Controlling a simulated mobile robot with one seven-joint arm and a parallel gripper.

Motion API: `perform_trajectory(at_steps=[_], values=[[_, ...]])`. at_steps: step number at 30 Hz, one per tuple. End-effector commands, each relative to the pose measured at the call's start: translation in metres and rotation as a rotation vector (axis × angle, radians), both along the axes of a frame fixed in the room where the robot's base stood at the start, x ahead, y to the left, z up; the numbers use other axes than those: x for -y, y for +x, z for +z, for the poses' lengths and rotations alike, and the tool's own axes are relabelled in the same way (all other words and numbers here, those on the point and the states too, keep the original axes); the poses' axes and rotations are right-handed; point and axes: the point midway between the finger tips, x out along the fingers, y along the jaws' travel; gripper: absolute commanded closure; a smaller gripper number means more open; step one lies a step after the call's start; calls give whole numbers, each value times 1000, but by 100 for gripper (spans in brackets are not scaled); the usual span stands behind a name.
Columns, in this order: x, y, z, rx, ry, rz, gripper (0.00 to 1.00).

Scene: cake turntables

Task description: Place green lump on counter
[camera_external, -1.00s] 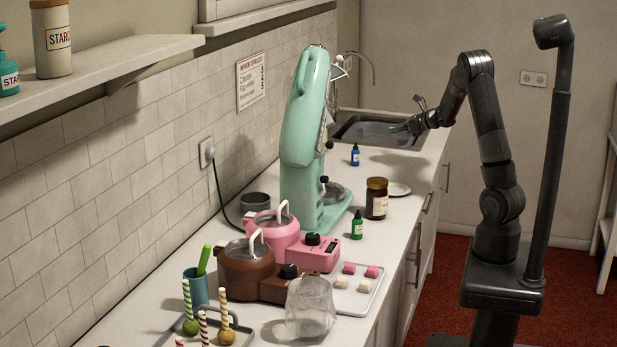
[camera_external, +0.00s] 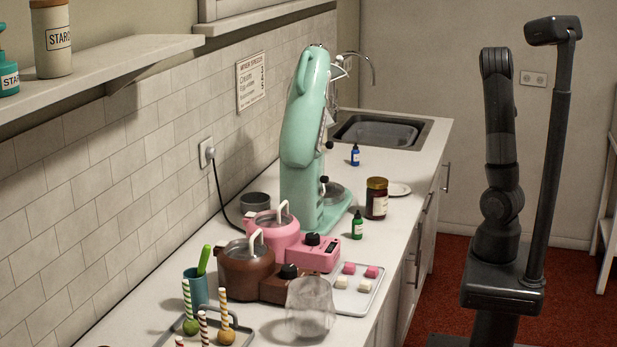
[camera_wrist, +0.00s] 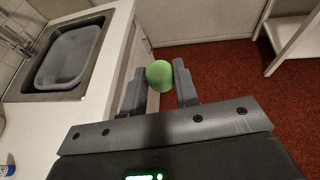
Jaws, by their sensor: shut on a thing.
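The green lump (camera_wrist: 160,75) is round and sits between the two fingertips of my gripper (camera_wrist: 158,82) in the wrist view. My gripper is shut on it and holds it out past the cabinet side, with red floor behind it. The white counter (camera_wrist: 96,88) is to the left of the gripper in the wrist view. The counter (camera_external: 392,166) also runs along the tiled wall in the external view. There my gripper and the green lump are hidden; only my upright arm shows, right of the counter.
The sink (camera_external: 385,118) is at the counter's far end. Clear counter lies between sink and jar. A white shelf unit (camera_wrist: 296,30) stands at right.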

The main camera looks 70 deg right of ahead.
Motion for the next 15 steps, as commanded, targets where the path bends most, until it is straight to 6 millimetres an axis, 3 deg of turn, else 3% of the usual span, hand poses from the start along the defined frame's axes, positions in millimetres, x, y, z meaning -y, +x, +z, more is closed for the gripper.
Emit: perform_trajectory(at_steps=[10,13,15], values=[[0,5,0,-1,0,14,97],[-1,24,-2,-2,0,66,97],[-3,49,-4,-1,0,134,97]])
